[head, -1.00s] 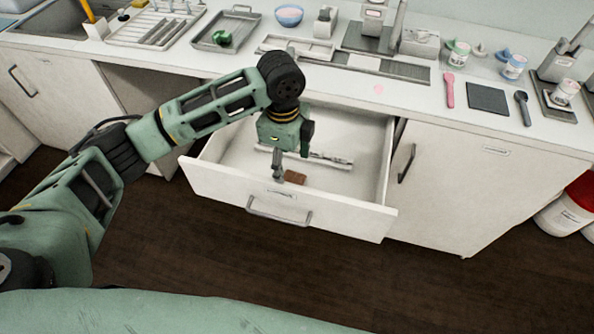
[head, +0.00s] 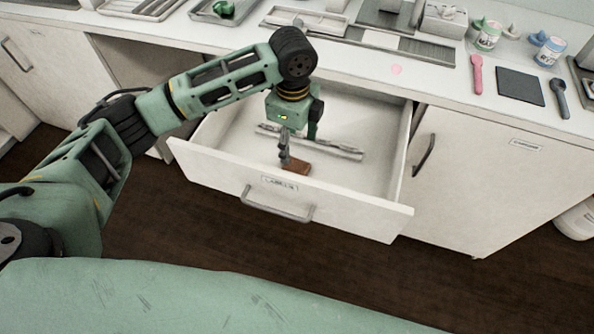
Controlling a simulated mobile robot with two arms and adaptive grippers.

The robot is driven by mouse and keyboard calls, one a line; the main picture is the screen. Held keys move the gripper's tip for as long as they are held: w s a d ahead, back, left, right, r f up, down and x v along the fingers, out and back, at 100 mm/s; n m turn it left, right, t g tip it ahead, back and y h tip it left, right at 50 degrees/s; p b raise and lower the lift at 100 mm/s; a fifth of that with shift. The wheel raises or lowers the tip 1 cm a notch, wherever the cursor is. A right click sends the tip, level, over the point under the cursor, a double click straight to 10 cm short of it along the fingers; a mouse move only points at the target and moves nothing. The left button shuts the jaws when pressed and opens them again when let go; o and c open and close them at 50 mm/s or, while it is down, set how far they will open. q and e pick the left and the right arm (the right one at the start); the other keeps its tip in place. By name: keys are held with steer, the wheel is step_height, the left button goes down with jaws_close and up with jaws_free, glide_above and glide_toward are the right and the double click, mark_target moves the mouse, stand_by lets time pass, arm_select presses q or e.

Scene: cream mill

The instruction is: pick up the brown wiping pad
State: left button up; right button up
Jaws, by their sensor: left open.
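The brown wiping pad (head: 298,167) lies on the floor of the open white drawer (head: 345,189), near its front panel. My left gripper (head: 299,150) points down into the drawer, with its fingers spread apart. One fingertip is right at the pad and covers part of it. I cannot tell whether it touches the pad. My right gripper is out of view.
A long light-coloured item (head: 345,150) lies in the drawer behind the pad. The drawer walls stand around the gripper. The counter above holds a pink spoon (head: 477,73), a dark square mat (head: 520,85) and several containers. A closed cabinet (head: 480,180) is to the right.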

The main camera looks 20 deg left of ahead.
mark_target(293, 165)
arm_select(q)
step_height(293, 165, down, 8)
steer(key=shift+s+a+f, duration=0.1)
steer(key=shift+a+f, duration=0.05)
steer(key=shift+f, duration=0.05)
stand_by(0.3)
steer(key=c, duration=0.9)
